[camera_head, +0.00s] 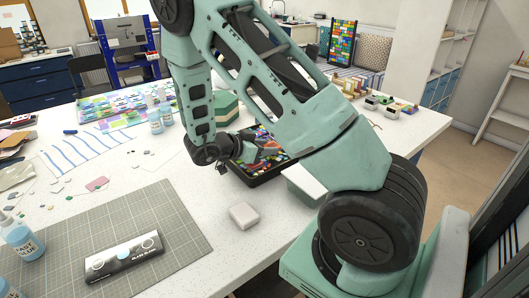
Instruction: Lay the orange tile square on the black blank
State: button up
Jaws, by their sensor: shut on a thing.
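The black blank (123,257) is a dark, flat rectangle with pale ring marks and lettering. It lies on the grey gridded cutting mat (185,245) at the lower left. My gripper (222,168) hangs low near the left edge of the black tray (264,179), behind and to the right of the blank and well apart from it. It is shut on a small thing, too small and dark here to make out. I cannot pick out the orange tile for certain; many coloured pieces lie in the tray, partly hidden by my arm.
A small pale block (243,215) stands on the white table between mat and tray. A glue bottle (20,240) stands at the mat's left edge. Small bottles (156,122) and a stacked green block (226,105) stand farther back. A pale box (305,182) is right of the tray.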

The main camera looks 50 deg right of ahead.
jog(key=shift+f, duration=1.05)
jog(key=shift+f, duration=0.2)
jog(key=o, duration=0.7)
jog(key=shift+r, duration=0.1)
